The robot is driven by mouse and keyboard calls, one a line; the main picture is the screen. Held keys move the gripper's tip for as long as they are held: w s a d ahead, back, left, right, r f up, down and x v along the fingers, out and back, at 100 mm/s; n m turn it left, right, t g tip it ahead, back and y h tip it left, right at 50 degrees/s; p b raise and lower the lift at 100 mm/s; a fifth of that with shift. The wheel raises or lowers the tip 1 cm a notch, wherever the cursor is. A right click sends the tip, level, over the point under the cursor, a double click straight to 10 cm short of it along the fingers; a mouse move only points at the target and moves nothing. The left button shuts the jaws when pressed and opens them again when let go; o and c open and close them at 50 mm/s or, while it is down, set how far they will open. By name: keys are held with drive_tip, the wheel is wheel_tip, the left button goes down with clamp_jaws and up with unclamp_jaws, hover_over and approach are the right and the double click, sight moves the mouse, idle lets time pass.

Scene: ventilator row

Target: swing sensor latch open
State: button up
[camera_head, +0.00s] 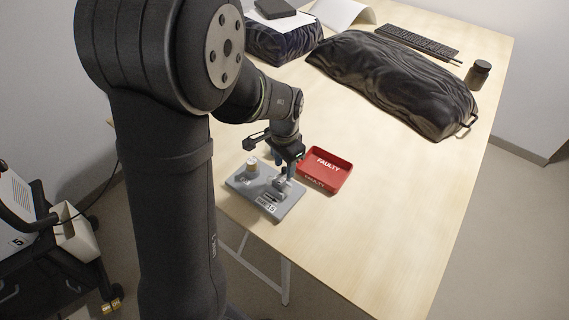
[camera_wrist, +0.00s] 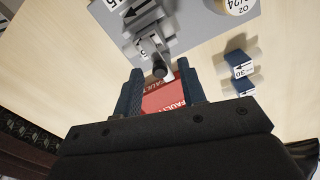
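The grey fixture plate (camera_head: 243,187) lies on the table, and its edge shows in the wrist view (camera_wrist: 203,22). A grey metal latch block (camera_head: 283,186) stands on its right part; in the wrist view the latch (camera_wrist: 149,45) has a small dark round knob (camera_wrist: 160,69) at its end. A pale cylindrical sensor (camera_head: 252,166) stands on the plate's left part; its labelled top shows in the wrist view (camera_wrist: 236,5). My gripper (camera_wrist: 160,70) is open, its two blue fingers apart with the knob near or between their tips. I cannot tell whether they touch it.
A red tray marked FAULTY (camera_head: 343,178) sits right beside the plate, below my fingers in the wrist view (camera_wrist: 163,98). Small blue pieces with white labels (camera_wrist: 241,71) are right of my fingers. A large black wrapped bundle (camera_head: 390,80) lies farther back. The table's right front is clear.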

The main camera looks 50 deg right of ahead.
drive_tip(key=shift+f, duration=0.15)
clamp_jaws()
